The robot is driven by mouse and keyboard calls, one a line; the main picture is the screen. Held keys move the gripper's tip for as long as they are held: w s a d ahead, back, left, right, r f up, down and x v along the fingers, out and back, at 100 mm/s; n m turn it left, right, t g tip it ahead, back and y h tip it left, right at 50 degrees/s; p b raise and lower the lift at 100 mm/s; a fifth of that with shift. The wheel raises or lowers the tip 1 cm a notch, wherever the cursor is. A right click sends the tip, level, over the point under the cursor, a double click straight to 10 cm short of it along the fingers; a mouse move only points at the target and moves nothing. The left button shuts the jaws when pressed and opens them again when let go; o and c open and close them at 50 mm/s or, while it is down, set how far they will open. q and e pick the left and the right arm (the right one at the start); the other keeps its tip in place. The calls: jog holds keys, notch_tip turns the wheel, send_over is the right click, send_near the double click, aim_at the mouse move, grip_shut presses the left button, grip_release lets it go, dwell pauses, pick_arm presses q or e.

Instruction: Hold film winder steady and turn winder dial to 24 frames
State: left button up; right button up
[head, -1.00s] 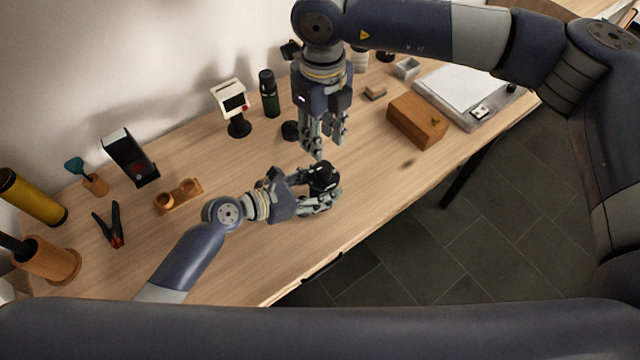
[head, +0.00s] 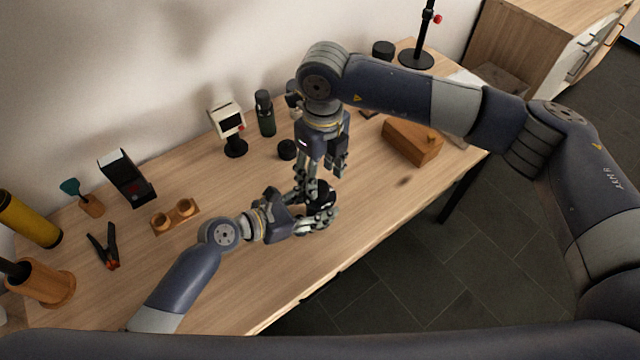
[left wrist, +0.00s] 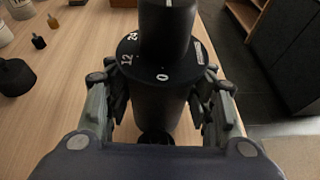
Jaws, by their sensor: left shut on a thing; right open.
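The film winder (head: 322,190) is a dark upright cylinder over the table, partly hidden by both grippers. The left wrist view shows its black body (left wrist: 160,110), a wider dial disc (left wrist: 160,66) with white 0, 12 and 24, and a black knob (left wrist: 166,28) on top. A small white mark shows at the disc's right edge. My left gripper (head: 322,218) is shut around the winder's body; its fingers (left wrist: 162,88) lie on both sides below the disc. My right gripper (head: 322,178) is open, pointing down at the winder's top; contact cannot be told.
A wooden box (head: 410,142) stands to the right. Behind are a white viewer (head: 228,120), a dark bottle (head: 265,115) and a round black object (head: 287,150). A wooden twin-cup holder (head: 176,216) and a clamp (head: 105,247) lie left. The table's front edge is close to my left arm.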

aim_at(320, 185)
jog(key=shift+f, duration=2.4)
jog(key=c, duration=1.1)
